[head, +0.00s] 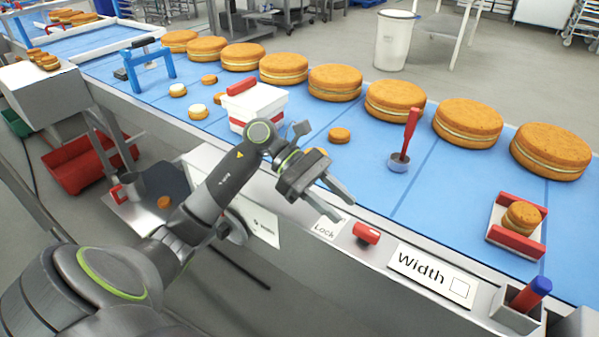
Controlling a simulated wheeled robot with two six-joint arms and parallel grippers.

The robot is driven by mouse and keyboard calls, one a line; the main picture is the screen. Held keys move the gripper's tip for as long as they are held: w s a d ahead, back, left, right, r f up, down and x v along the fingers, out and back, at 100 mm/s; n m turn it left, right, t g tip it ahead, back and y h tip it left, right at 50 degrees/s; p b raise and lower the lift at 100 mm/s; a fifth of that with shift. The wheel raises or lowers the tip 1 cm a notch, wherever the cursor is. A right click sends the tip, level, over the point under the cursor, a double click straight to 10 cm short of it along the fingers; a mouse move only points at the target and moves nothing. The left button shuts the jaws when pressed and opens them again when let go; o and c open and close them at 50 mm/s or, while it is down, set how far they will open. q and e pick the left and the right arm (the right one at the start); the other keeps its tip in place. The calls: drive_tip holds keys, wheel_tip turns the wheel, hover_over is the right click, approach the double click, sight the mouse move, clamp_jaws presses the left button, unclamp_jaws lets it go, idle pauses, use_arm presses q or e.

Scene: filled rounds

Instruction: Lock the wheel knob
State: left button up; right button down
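A red knob (366,233) sits on the metal front rail of the conveyor, between the "Lock" label (327,228) and the "Width" label (433,274). It looks like a short cylinder lying on its side. My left gripper (345,209) is above and to the left of the knob, over the "Lock" label, and apart from the knob. Its two fingers are spread with nothing between them. Whether the knob is locked cannot be told. My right gripper is not in view.
Large filled rounds (335,83) line the far side of the blue belt (370,203). A white tub (254,104) stands behind my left wrist. A red-handled tool (407,135) stands upright on the belt.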

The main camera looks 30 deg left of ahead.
use_arm(q)
drive_tip(key=b+v, duration=0.1)
drive_tip(key=v, duration=0.8)
drive_tip(key=shift+a+r+b, duration=0.15)
drive_tip(key=shift+a+b, duration=0.2)
drive_tip(key=shift+b, duration=0.05)
drive_tip(key=shift+s, duration=0.1)
